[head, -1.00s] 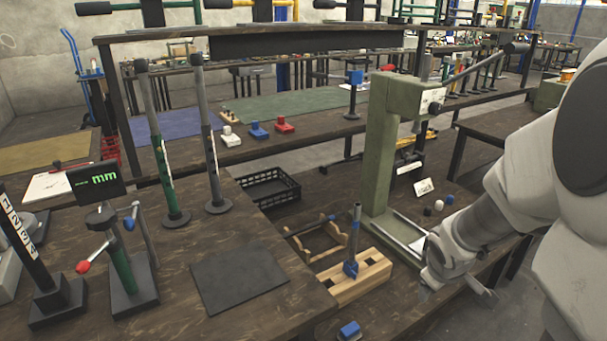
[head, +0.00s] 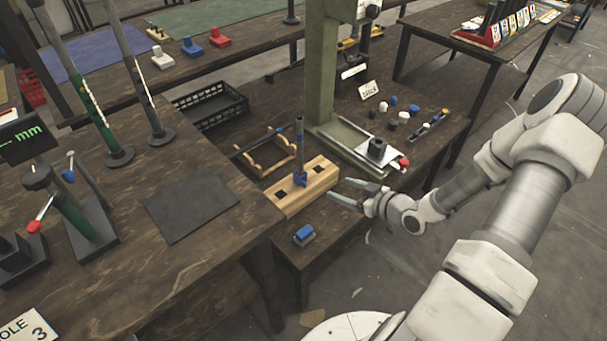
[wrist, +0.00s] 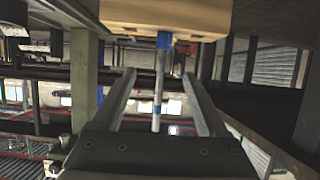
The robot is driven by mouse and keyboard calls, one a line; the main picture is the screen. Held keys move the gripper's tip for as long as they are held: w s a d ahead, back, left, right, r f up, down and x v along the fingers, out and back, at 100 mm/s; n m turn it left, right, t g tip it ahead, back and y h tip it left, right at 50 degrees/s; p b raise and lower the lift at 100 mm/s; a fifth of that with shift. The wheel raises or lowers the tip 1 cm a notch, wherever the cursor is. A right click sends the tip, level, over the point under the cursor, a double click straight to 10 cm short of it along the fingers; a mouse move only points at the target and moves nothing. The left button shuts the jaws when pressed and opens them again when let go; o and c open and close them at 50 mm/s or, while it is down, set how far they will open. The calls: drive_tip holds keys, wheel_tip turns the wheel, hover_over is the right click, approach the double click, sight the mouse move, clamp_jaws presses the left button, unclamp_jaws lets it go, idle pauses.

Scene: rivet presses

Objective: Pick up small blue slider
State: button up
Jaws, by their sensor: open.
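A small blue piece (head: 300,179) sits low on an upright metal rod (head: 299,135) standing in a light wooden block (head: 318,181). Another small blue piece on a grey base (head: 304,234) lies near the front edge of the low bench. I cannot tell for certain which is the slider. My gripper (head: 340,190) is open and empty, just right of the wooden block, fingers pointing left toward it. In the wrist view the rod appears upside down between my open fingers (wrist: 158,90), with blue at its base (wrist: 164,41) and a blue band (wrist: 157,109).
A green press column (head: 321,70) with a metal base stands behind the block. A wooden rack (head: 268,155) is left of it. Small knobs and a red-ended tool lie at right. The higher table (head: 130,245) with a black mat (head: 190,208) borders the left.

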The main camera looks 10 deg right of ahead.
drive_tip(key=b, duration=0.4)
approach(304, 176)
drive_tip(key=x, duration=0.5)
drive_tip(key=shift+w+d, duration=0.1)
drive_tip(key=shift+w, duration=0.25)
drive_tip(key=b+x, duration=0.1)
drive_tip(key=x, duration=0.4)
drive_tip(key=shift+s+a+f+b, duration=0.15)
drive_tip(key=shift+a+b, duration=0.15)
drive_tip(key=shift+b, duration=0.05)
clamp_jaws()
